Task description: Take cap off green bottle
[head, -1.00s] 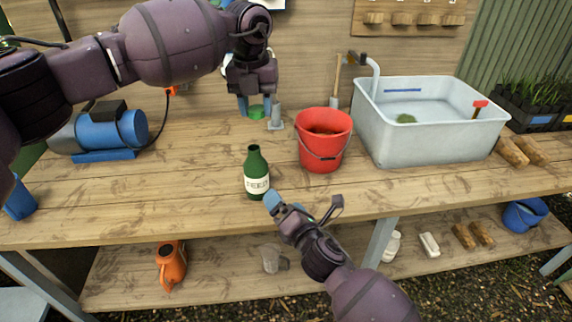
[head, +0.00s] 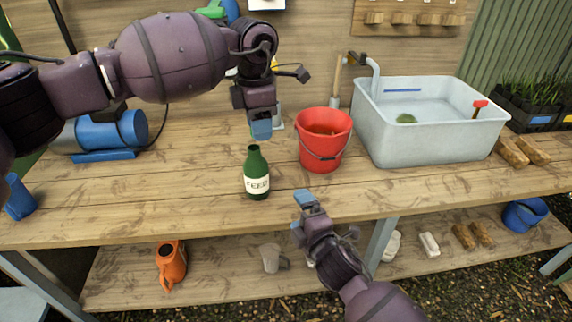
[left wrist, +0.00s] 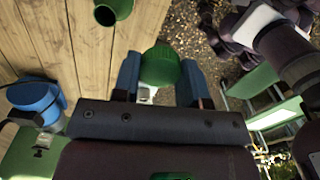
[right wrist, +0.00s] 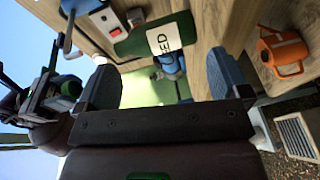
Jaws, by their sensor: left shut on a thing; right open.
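The green bottle (head: 257,165) with a white FEED label stands upright on the bench. Its open, capless neck shows in the left wrist view (left wrist: 112,10). My left gripper (head: 261,127) is above and behind the bottle, apart from it. In the left wrist view, this gripper (left wrist: 158,80) is shut on a round green cap (left wrist: 160,64); the fingers hide the cap in the head view. My right gripper (head: 303,207) is open and empty, right of the bottle and near the bench's front edge. In the right wrist view, the bottle (right wrist: 135,42) lies beyond the open fingers (right wrist: 166,82).
A red bucket (head: 324,140) stands close right of the bottle, with a grey sink (head: 430,145) beyond it. A blue motor (head: 105,132) is at the back left and a blue cup (head: 20,200) at the left edge. The bench left of the bottle is clear.

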